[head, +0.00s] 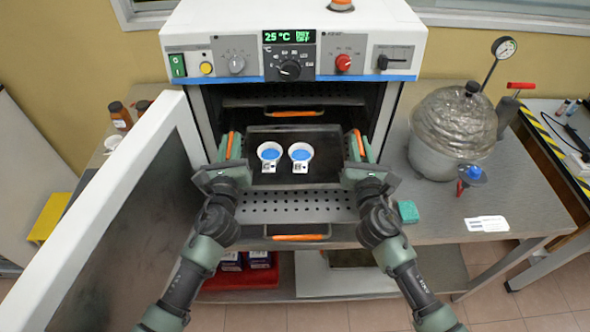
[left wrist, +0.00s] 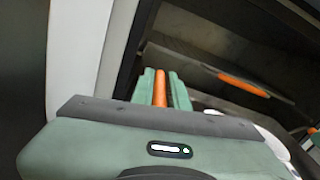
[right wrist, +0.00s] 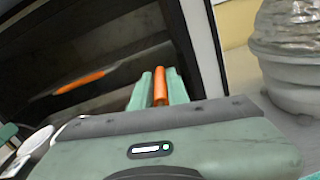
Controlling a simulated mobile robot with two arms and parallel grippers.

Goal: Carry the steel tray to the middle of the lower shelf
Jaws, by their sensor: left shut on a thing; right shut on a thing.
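The dark steel tray (head: 325,142) is held level in front of the open oven, between my two grippers. Two white dishes with blue contents, the left dish (head: 270,153) and the right dish (head: 300,153), stand on it, each with a small label in front. My left gripper (head: 231,148) is shut on the tray's left orange handle, which shows in the left wrist view (left wrist: 160,88). My right gripper (head: 357,146) is shut on the right orange handle, seen in the right wrist view (right wrist: 160,86). The perforated lower shelf (head: 300,208) lies below the tray; its middle is partly hidden.
The upper shelf (head: 295,101) with an orange front grip is above the tray. The oven door (head: 130,200) stands open at the left. A glass desiccator (head: 440,155) with a gauge stands right of the oven. A green block (head: 408,212) lies on the bench near my right arm.

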